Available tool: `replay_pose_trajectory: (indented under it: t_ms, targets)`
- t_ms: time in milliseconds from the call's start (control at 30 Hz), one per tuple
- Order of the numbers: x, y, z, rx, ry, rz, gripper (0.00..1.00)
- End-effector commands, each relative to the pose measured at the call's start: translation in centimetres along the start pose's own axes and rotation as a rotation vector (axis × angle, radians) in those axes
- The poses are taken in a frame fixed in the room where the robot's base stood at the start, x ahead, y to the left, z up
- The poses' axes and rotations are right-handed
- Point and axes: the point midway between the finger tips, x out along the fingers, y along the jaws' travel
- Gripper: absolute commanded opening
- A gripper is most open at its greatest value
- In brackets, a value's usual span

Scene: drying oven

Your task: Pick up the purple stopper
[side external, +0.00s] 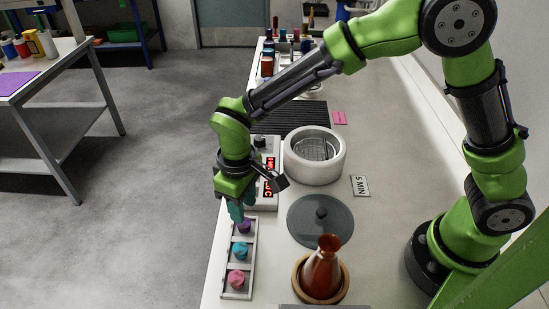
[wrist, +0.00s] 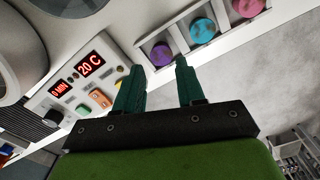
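The purple stopper (wrist: 161,54) sits in the end compartment of a light rack (wrist: 200,24), beside the turquoise stopper (wrist: 203,29) and the pink stopper (wrist: 248,7). In the side view the purple stopper (side external: 244,226) shows at the rack's far end, with the turquoise stopper (side external: 240,251) and pink stopper (side external: 236,279) nearer. My gripper (wrist: 156,73) has its two teal fingers spread apart with nothing between them. In the side view my gripper (side external: 237,215) hangs just above and beside the purple stopper, at the rack's far end.
A control box (wrist: 77,79) with red displays stands close to my gripper. A white round oven (side external: 315,156), a dark lid (side external: 320,221) and a brown flask (side external: 323,273) on a ring stand to the right. The bench's left edge runs just beyond the rack.

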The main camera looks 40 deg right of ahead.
Motion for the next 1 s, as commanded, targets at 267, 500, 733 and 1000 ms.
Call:
replay_pose_trajectory:
  t_ms: [267,500,733,1000]
  targets:
    - [3.9,-0.2,-0.1,-0.001,-0.004,0.001,0.39]
    - [5.1,-0.2,-0.2,-0.001,0.0,0.0,0.39]
    - [5.1,-0.2,-0.2,-0.001,0.0,0.0,0.23]
    - [5.0,-0.2,-0.2,-0.001,0.0,0.0,0.03]
